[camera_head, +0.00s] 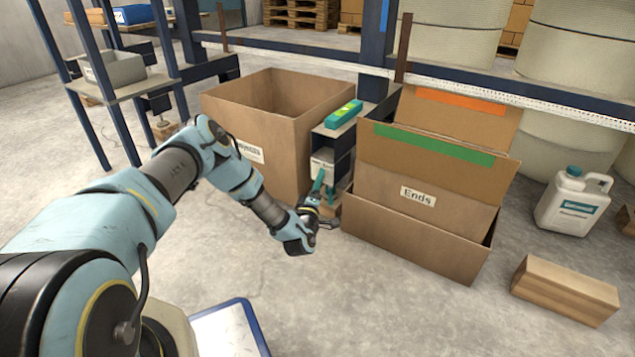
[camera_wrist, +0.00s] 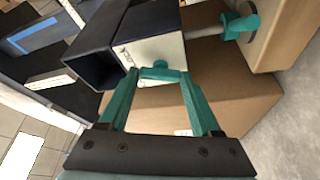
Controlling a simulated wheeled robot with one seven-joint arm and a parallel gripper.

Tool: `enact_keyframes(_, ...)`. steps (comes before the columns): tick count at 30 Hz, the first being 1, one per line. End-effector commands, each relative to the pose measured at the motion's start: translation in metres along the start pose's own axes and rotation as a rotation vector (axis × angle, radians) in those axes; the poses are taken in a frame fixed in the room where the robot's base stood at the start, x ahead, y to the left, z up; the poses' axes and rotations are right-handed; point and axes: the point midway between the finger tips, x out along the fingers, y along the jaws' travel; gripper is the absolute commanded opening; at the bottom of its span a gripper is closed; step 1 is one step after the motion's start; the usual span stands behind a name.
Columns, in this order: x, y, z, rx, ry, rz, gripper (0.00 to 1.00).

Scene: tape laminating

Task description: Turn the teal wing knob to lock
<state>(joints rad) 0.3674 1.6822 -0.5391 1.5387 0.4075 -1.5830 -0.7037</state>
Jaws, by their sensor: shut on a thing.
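The teal wing knob (camera_wrist: 160,71) sits on the front of a white block (camera_wrist: 150,46) in the wrist view. My gripper (camera_wrist: 160,76) has teal fingers that close in from both sides, with their tips on the knob. In the head view my gripper (camera_head: 318,186) reaches the white block (camera_head: 322,162) low in the dark stand between the cardboard boxes. The knob itself cannot be made out there, and its exact turn angle is hard to judge.
An open cardboard box (camera_head: 245,120) stands left of the stand, and a box marked "Ends" (camera_head: 405,235) stands right. A teal bar (camera_head: 343,113) lies on top of the stand. In the wrist view, another teal fitting (camera_wrist: 241,22) sits on a rod.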

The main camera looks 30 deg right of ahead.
Motion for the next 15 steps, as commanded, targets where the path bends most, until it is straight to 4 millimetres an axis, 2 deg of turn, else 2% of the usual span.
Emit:
enact_keyframes(6,-0.0003,-0.0024,0.001,0.171,-0.002,0.072,0.09)
enact_keyframes(15,-0.0001,-0.0043,0.0,0.333,-0.001,0.138,0.09)
